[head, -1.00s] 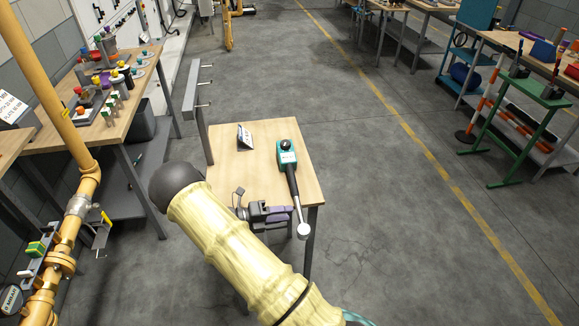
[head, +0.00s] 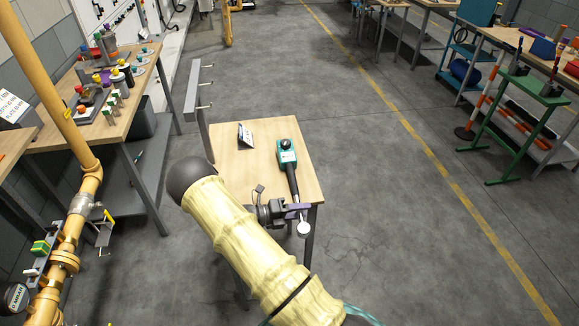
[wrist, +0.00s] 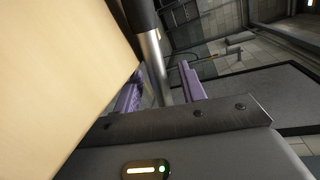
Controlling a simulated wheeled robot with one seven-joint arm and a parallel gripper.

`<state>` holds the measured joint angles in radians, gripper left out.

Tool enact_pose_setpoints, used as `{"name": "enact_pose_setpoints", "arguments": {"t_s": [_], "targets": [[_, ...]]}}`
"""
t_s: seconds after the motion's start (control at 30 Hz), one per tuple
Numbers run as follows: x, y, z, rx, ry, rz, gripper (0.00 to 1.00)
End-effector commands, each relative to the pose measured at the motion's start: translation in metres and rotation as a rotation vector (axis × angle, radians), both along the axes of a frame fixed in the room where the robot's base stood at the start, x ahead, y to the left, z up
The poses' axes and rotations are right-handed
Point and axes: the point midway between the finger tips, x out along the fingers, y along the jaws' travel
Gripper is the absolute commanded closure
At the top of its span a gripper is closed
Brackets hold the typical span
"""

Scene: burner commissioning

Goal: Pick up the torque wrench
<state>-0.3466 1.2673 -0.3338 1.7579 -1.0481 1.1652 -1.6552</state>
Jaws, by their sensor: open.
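The torque wrench (head: 287,158) lies on the small wooden table (head: 232,172). It has a teal body with a dark round knob, a black shaft, and a silver round end hanging past the table's front edge. My gripper (head: 298,207) is at the shaft near that silver end. Its purple fingers are open. In the wrist view the wrench's metal shaft (wrist: 153,62) shows between the two fingers of my gripper (wrist: 160,78). I cannot tell whether either finger touches it. My arm hides the table's front left corner.
A small sign (head: 245,135) stands on the table left of the wrench. A grey post rack (head: 193,95) stands behind its left side. Yellow piping (head: 88,185) and a loaded workbench (head: 120,115) are at left. The floor to the right is clear up to a green stand (head: 530,90).

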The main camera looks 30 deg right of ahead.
Motion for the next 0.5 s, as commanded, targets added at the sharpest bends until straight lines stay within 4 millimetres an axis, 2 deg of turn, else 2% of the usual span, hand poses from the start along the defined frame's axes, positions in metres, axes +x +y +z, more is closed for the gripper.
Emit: {"name": "enact_pose_setpoints", "arguments": {"t_s": [0.37, 0.5], "targets": [[0.0001, 0.0005, 0.0, 0.0, 0.0, 0.0, 0.61], [0.0001, 0.0006, 0.0, 0.0, 0.0, 0.0, 0.89]]}}
